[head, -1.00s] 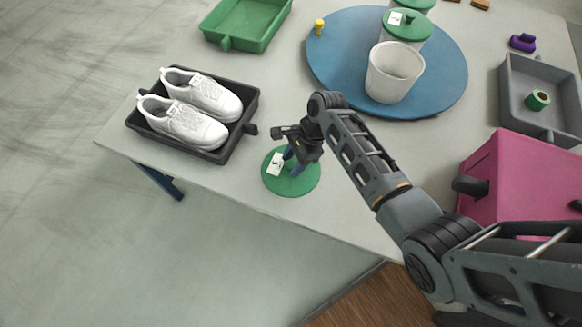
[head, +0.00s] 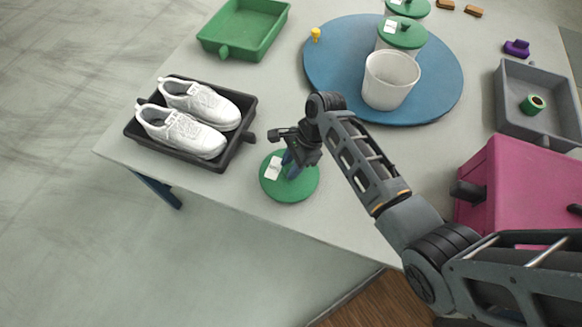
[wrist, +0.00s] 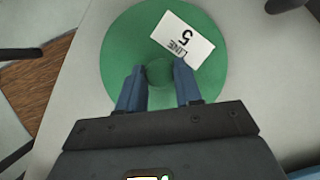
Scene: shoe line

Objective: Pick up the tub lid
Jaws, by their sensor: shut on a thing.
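The tub lid (head: 290,187) is a green disc with a white label near the table's front edge in the head view. In the wrist view the lid (wrist: 205,75) fills the upper middle, its label reading "LINE 5". My gripper (head: 290,167) is over the lid, fingers pointing down. In the wrist view the blue fingers of my gripper (wrist: 159,88) stand on either side of the lid's round green knob and are shut on it. I cannot tell whether the lid is clear of the table. An open white tub (head: 390,82) stands on the blue round mat.
A black tray (head: 243,140) with white shoes lies left of the lid. A green tray (head: 222,50) is behind it. The blue mat (head: 440,95) also carries lidded tubs (head: 402,38). A pink box (head: 500,190) and grey tray (head: 515,110) stand at right.

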